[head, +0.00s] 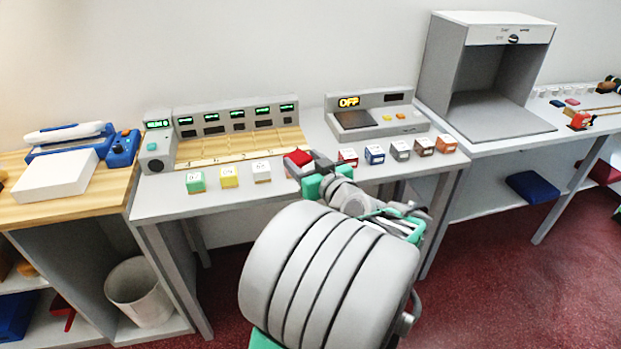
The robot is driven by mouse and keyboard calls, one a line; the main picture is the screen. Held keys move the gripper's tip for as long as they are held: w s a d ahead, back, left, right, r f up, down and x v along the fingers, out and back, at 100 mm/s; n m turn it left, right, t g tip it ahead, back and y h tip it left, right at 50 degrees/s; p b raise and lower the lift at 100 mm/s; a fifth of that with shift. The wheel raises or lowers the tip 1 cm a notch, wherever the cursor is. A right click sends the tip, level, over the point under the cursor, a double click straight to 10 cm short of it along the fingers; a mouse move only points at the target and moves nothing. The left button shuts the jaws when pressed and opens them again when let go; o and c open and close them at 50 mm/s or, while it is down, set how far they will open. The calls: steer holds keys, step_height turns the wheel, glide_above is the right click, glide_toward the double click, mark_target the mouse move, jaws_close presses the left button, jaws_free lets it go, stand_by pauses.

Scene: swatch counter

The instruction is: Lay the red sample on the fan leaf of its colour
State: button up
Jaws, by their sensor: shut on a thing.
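My gripper (308,167) reaches over the front part of the grey counter, at the middle of the head view. It is shut on a small red block (293,169), which I take for the red sample. The block is partly hidden by the fingers, and I cannot tell whether it touches the counter. To its left stand a green block (195,182), a yellow block (229,177) and a white block (261,172). To its right stand dark red (347,159), blue (374,155), grey (399,151), brown (424,147) and orange-red (446,144) blocks. I cannot make out a colour fan for certain.
A grey unit with green displays and wooden lanes (240,147) stands behind the left blocks. A unit reading OFF (376,116) stands behind the right ones. An open grey booth (490,75) is farther right. A white bin (139,291) sits below left.

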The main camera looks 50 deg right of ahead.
steer(key=s+d+m+g+h, duration=0.1)
steer(key=s+d+h, duration=0.1)
steer(key=s+d, duration=0.3)
steer(key=w+d+f, duration=0.8)
steer(key=f, duration=0.1)
steer(key=shift+w+d, duration=0.25)
steer(key=shift+d, duration=0.1)
steer(key=shift+w+d+f, duration=0.2)
steer(key=shift+f, duration=0.05)
steer(key=shift+w+d+f, duration=0.1)
steer(key=shift+f, duration=0.8)
steer(key=shift+w+d+f, duration=0.1)
steer(key=shift+f, duration=0.8)
steer(key=shift+f+b, duration=0.2)
steer(key=shift+b, duration=0.25)
steer(key=o, duration=1.1)
steer(key=shift+r, duration=0.1)
